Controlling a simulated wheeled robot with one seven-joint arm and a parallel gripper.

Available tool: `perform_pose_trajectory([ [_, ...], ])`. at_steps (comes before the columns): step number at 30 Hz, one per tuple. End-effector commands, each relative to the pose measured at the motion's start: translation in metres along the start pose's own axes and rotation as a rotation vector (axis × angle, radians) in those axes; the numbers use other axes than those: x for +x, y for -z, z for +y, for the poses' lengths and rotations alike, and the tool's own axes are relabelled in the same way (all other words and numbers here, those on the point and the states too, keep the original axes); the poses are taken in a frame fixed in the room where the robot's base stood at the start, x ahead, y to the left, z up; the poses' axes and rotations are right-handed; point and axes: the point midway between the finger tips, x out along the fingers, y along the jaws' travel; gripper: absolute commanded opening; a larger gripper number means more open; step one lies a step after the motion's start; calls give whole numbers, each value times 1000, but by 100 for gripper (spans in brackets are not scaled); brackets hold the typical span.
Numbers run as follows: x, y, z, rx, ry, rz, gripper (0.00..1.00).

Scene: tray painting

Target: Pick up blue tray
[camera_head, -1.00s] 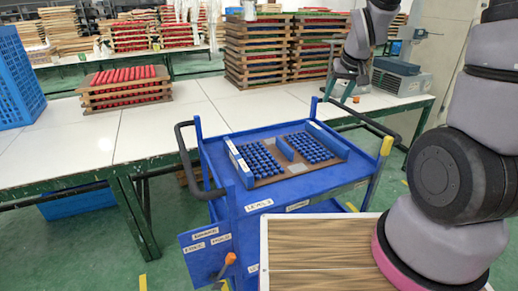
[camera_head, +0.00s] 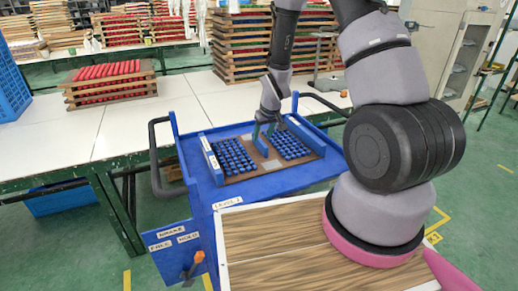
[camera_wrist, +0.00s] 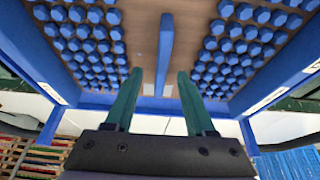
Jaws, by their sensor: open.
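The blue tray (camera_head: 240,179) lies flat on top of the blue cart. It is a brown board with two blocks of blue pegs and a thin blue centre bar (camera_head: 262,146). My gripper (camera_head: 263,135) points down over the tray's middle, by this bar. In the wrist view the two green fingers (camera_wrist: 160,76) are apart, one on each side of the bar (camera_wrist: 165,50), with nothing clamped. The brown board (camera_wrist: 140,28) and pegs show beyond them. I cannot tell the exact height of the fingertips above the board.
The blue cart (camera_head: 205,190) has raised side walls and a dark handle at left. A white table (camera_head: 120,125) behind it holds a stack of red trays (camera_head: 108,84) and taller stacks. My wood-topped base is in front.

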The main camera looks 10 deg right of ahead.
Motion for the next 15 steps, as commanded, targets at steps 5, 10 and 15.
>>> perform_pose_trajectory([
  [5,22,2,-3,0,0,-2,55],
  [10,45,3,-4,0,0,-2,55],
  [15,52,4,-4,0,0,1,55],
])
